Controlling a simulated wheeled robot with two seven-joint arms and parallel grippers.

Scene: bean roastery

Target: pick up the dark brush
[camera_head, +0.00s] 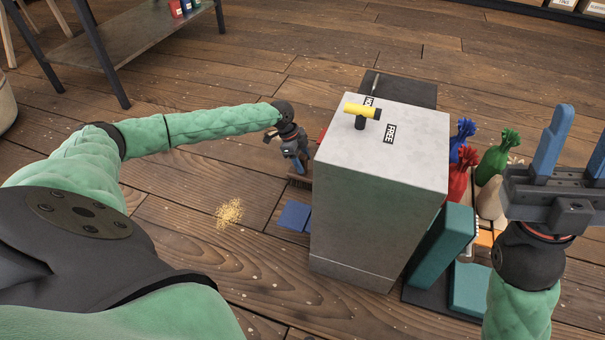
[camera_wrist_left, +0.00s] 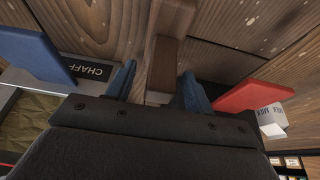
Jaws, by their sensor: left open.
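The dark brush (camera_wrist_left: 165,55) shows in the left wrist view as a dark brown wooden handle between the two blue fingers of my left gripper (camera_wrist_left: 158,88). The gripper hides most of the brush there. My right gripper (camera_head: 584,125) is raised at the right, fingers apart and empty.
The grey pedestal (camera_head: 365,215) stands right of my left gripper, with a yellow-headed tool (camera_head: 362,111) on top. A blue panel (camera_head: 294,215) and spilled chaff (camera_head: 229,212) are on the wooden floor. A red panel (camera_wrist_left: 255,94) is close by.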

